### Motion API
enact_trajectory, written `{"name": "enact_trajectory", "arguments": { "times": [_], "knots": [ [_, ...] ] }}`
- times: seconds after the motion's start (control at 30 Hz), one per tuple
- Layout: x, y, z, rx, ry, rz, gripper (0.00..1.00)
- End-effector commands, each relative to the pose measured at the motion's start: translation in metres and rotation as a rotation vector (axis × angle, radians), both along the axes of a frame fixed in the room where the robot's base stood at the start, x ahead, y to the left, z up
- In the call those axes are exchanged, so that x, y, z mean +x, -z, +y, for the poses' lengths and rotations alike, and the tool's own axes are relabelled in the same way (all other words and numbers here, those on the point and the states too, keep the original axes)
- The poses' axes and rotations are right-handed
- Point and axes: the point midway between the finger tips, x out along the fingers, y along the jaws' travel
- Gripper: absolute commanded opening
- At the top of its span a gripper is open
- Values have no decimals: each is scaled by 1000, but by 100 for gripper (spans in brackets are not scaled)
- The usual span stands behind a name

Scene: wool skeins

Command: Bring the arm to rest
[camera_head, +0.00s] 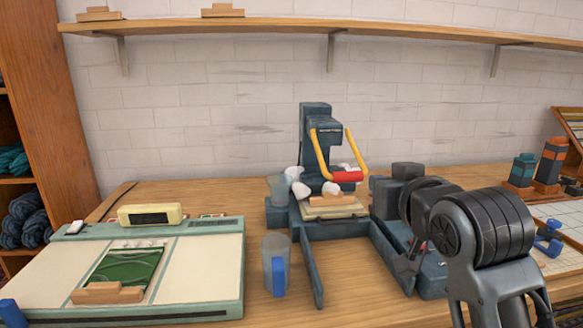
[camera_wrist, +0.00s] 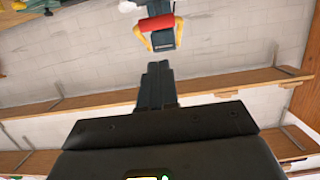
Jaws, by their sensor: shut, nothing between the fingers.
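My arm (camera_head: 485,225) is folded at the right of the head view, over the right part of the bench. I cannot make out the fingertips clearly there. In the wrist view my gripper (camera_wrist: 158,66) is shut and empty, its dark fingers together in front of the black palm. The wrist picture is upside down, with the wall and shelf behind the fingers. Nothing touches the fingers that I can see.
A dark press (camera_head: 316,125) with a red and yellow handle stands mid-bench. Nearby are a clear mug (camera_head: 275,262) with a blue handle and a green-edged board (camera_head: 205,270) at left. A wall shelf (camera_head: 270,27) runs above. Dark and orange containers (camera_head: 551,160) stand right.

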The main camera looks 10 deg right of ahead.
Motion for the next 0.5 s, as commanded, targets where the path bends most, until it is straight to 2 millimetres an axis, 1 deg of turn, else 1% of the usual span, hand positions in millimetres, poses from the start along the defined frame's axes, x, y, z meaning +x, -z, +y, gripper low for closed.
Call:
{"name": "enact_trajectory", "arguments": {
  "times": [0.03,0.07,0.17,0.3,0.37,0.5],
  "knots": [
    [-4,10,2,7,-3,7,0],
    [-7,16,3,12,-4,8,0],
    [-23,45,8,34,-9,12,0],
    [-55,89,15,68,-12,14,0],
    [-71,106,17,79,-10,13,0],
    [-112,142,22,101,-6,14,0]
  ]
}}
